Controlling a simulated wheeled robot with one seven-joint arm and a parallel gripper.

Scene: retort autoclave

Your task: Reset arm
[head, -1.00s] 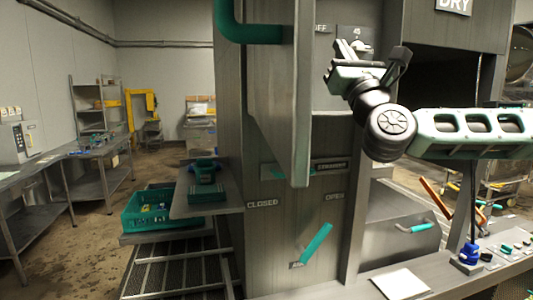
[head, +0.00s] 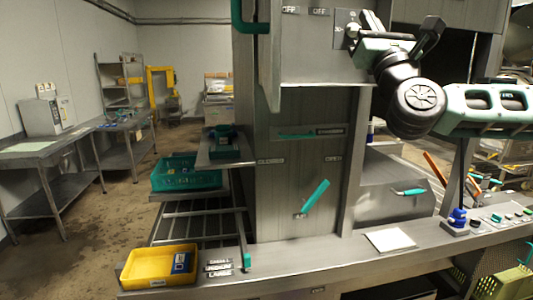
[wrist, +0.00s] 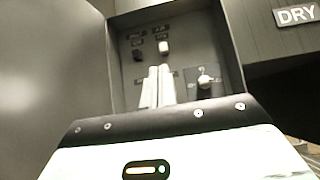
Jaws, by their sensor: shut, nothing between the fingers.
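My gripper (head: 368,30) is at the upper right of the head view, raised in front of the grey machine cabinet (head: 300,190). In the wrist view, its two pale fingers (wrist: 157,86) stand side by side, shut with nothing between them. Beyond them is a recessed control panel (wrist: 184,50) with a dark knob, a white knob and a rotary dial (wrist: 206,82). The fingers cover part of the panel, and I cannot tell whether they touch it. My arm reaches in from the right in the head view.
A teal lever (head: 315,195) sits low on the cabinet. A yellow bin (head: 160,266) with a blue item stands on the front ledge. A teal crate (head: 186,173) is at left. A row of buttons (head: 500,218) lies right. The floor at left is open.

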